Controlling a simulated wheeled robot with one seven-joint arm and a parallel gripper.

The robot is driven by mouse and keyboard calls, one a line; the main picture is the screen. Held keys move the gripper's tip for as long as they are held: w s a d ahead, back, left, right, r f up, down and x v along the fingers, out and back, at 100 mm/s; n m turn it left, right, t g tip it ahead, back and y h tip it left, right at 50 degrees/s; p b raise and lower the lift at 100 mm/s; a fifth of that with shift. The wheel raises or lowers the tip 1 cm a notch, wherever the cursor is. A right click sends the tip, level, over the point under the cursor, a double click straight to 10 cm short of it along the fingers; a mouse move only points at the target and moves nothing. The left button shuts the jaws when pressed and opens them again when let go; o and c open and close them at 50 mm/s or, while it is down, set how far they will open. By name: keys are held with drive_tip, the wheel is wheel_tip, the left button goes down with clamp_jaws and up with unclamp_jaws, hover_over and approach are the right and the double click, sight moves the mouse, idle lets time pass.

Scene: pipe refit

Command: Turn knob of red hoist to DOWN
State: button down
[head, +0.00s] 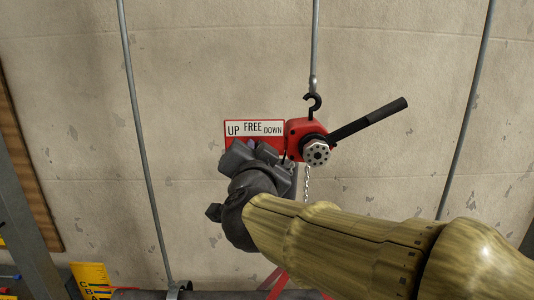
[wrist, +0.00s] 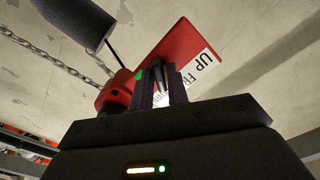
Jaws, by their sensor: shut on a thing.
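The red hoist (head: 303,128) hangs from a hook in the middle of the head view. Its red and white label plate (head: 255,129) reads UP, FREE and DOWN from left to right. My gripper (head: 268,153) is at the lower edge of the plate, left of the hoist's round hub. In the wrist view my gripper's fingers (wrist: 162,86) are closed on a small dark piece, the knob (wrist: 159,73), in front of the red plate (wrist: 183,50). The fingers hide most of the knob, and I cannot tell which word it points to.
The hoist's black lever (head: 368,121) sticks out to the upper right. A chain (head: 306,184) hangs below the hoist. Thin grey rods (head: 145,140) stand left and right before a concrete wall. A yellow sign (head: 91,279) is at the lower left.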

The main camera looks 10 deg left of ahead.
drive_tip(key=c, duration=1.5)
unclamp_jaws()
drive_tip(key=p+v, duration=0.7)
drive_tip(key=v, duration=1)
drive_tip(key=shift+s+d, duration=0.15)
drive_tip(key=shift+s, duration=0.05)
